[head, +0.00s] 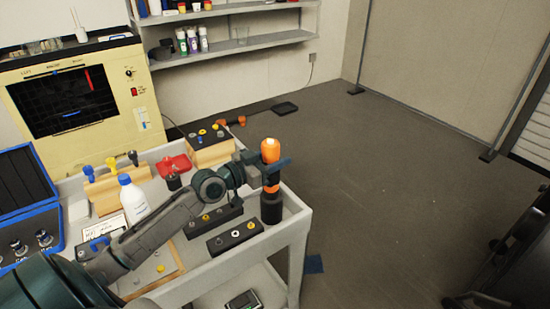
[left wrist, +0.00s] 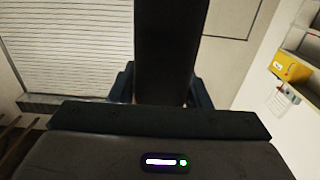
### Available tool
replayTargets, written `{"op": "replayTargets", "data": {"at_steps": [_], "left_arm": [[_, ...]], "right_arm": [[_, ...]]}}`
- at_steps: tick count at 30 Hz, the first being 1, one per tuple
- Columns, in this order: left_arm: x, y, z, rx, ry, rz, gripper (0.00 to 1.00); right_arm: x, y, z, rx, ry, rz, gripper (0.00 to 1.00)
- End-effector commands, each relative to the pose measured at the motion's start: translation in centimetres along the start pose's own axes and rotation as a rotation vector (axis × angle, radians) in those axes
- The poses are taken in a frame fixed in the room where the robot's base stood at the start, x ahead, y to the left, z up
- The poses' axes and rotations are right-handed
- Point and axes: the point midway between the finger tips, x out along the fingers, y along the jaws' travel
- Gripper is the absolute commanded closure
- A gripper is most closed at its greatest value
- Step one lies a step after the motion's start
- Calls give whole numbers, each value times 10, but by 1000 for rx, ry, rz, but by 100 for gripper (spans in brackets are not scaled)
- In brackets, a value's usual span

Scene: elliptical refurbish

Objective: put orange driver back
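The orange driver (head: 270,150) is upright over the near right corner of the cart in the head view. My left gripper (head: 271,172) is closed around its middle, with orange showing above and below the fingers. A black cylindrical holder (head: 271,208) stands directly below the driver. I cannot tell whether the driver's lower end is inside it or just above. In the left wrist view, the gripper's fingers (left wrist: 160,88) show on both sides of a dark upright bar, which hides what is between them. My right gripper is not identifiable in view.
The cart (head: 300,222) holds a white bottle (head: 132,198), black blocks with knobs (head: 235,237), a red tray (head: 174,165) and a blue case (head: 22,180). A cream-coloured machine (head: 140,92) stands behind. The floor to the right is open. A dark shape fills the lower right edge.

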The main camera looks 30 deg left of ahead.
Motion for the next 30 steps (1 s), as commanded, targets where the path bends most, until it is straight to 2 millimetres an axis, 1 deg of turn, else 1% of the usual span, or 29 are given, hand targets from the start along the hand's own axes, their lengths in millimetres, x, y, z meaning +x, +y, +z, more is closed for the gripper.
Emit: {"op": "replayTargets", "data": {"at_steps": [1,3,4,15,16,17,18,20,24,25,30], "left_arm": [[0,0,-1,1,2,0,47],[0,0,-1,1,2,0,34],[0,0,-1,1,2,0,32],[0,0,1,0,-1,0,32],[0,0,1,0,-1,0,32],[0,0,0,0,-1,0,32],[-4,-1,1,2,-4,-1,32],[-12,-1,1,4,-6,-1,32],[-31,1,0,5,-6,3,32],[-35,0,-2,4,-8,0,32],[-57,1,-3,4,-6,3,32]], "right_arm": [[0,0,0,0,0,0,100],[0,-1,0,0,0,-1,100],[0,-1,0,1,0,-1,100],[0,-4,0,2,-5,-4,100],[-1,-3,-1,1,-7,-4,100],[-2,-2,-6,1,0,-2,100],[-5,-1,-13,0,8,-1,100],[-5,0,-16,0,11,0,100],[-8,0,-12,0,6,0,100],[-13,1,-12,0,5,0,100],[-25,0,-11,0,9,-1,100]]}}
